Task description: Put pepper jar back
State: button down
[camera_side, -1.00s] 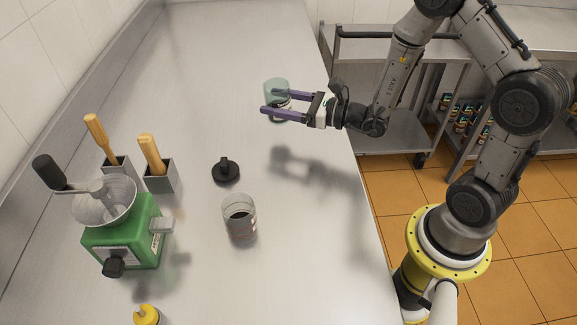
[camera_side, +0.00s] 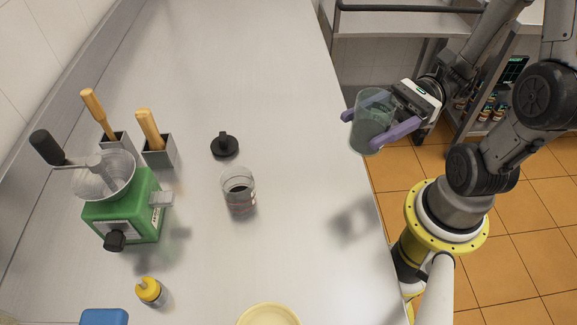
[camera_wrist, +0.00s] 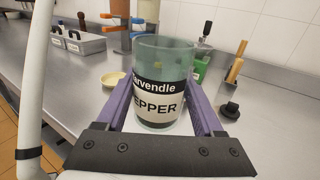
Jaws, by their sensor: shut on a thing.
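The pepper jar (camera_wrist: 161,92) is clear glass with a black and white label reading "EPPER" in the wrist view. It stands between the two purple fingers of my gripper (camera_wrist: 163,112), which is shut on it. In the side view the jar (camera_side: 371,122) is held in the air by my gripper (camera_side: 385,133), at the right edge of the counter (camera_side: 300,190). It is slightly tilted there, and its open top shows dark contents low inside.
A second glass jar (camera_side: 239,190) stands mid-counter, near a black lid (camera_side: 225,145). A green grinder (camera_side: 125,210), holders with wooden-handled tools (camera_side: 158,152), a yellow-capped bottle (camera_side: 150,291) and a pale yellow bowl (camera_side: 268,315) are also there. The back of the counter is clear.

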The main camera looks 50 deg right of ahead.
jog(key=shift+w+d+r+m+t, duration=0.15)
jog(key=shift+d+m+t, duration=0.25)
jog(key=shift+d+t, duration=0.2)
jog(key=shift+w+d, duration=0.1)
jog(key=shift+d, duration=0.05)
jog(key=shift+w, duration=0.25)
jog(key=w+a+f, duration=0.1)
jog(key=w+f, duration=0.2)
jog(key=w, duration=0.1)
jog(key=w+a+f, duration=0.2)
jog(key=w+f, duration=0.1)
jog(key=w+a+f, duration=0.2)
jog(key=w+f, duration=0.1)
jog(key=w, duration=0.1)
jog(key=shift+w+a+f, duration=0.1)
jog(key=shift+w, duration=0.2)
jog(key=shift+w+f, duration=0.1)
jog(key=shift+f, duration=0.05)
jog(key=shift+w+a+f, duration=0.1)
jog(key=shift+w+f, duration=0.05)
jog(key=shift+f, duration=0.75)
jog(key=shift+w+a+f, duration=0.1)
jog(key=shift+f, duration=0.75)
jog(key=shift+f, duration=0.2)
